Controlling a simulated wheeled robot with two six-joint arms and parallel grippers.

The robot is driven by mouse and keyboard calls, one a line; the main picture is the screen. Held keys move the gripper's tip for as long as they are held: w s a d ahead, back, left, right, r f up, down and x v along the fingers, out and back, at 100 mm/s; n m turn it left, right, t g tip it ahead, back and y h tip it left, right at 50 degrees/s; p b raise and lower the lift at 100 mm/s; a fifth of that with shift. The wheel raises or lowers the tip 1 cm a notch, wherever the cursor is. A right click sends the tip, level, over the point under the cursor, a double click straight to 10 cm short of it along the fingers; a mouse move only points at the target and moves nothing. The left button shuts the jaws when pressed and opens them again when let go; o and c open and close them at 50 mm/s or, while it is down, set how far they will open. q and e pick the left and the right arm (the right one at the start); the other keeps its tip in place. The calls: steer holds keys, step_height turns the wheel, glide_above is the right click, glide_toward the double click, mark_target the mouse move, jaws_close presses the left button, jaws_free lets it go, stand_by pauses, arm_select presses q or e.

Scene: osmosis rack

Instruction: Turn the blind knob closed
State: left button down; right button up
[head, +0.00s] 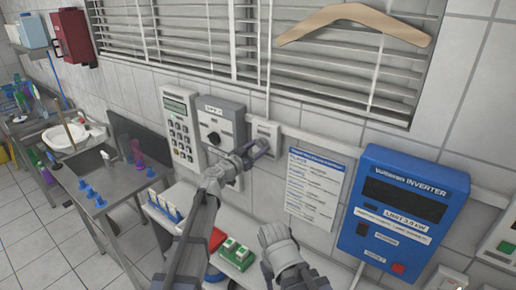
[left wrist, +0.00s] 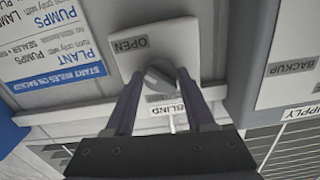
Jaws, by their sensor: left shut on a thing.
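The blind knob (left wrist: 160,76) is a grey knob on a white wall plate (left wrist: 178,40) with a grey OPEN label and a white BLIND label. Its ridge looks slanted between the fingers. In the head view the plate (head: 265,129) is on the wall below the window blind (head: 200,45). My left gripper (left wrist: 160,85) is shut on the knob, one finger on each side. In the head view my left gripper (head: 258,150) reaches the lower part of the plate and hides the knob. Part of my right arm shows low in the head view; its fingers do not show.
A grey box with a black knob (head: 214,139) and a keypad panel (head: 181,130) are left of the plate. A printed sheet (head: 313,185) and a blue inverter (head: 400,215) are to the right. A shelf below holds a green-and-white item (head: 237,252).

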arm_select(q)
steer(key=n, duration=0.6)
steer(key=shift+n, duration=0.4)
steer(key=n, duration=1)
steer(key=shift+r, duration=0.1)
steer(key=n, duration=0.3)
steer(key=shift+n, duration=0.3)
steer(key=n, duration=0.6)
steer(key=shift+s, duration=0.1)
steer(key=shift+n, duration=0.3)
steer(key=shift+c, duration=1.2)
jaws_free()
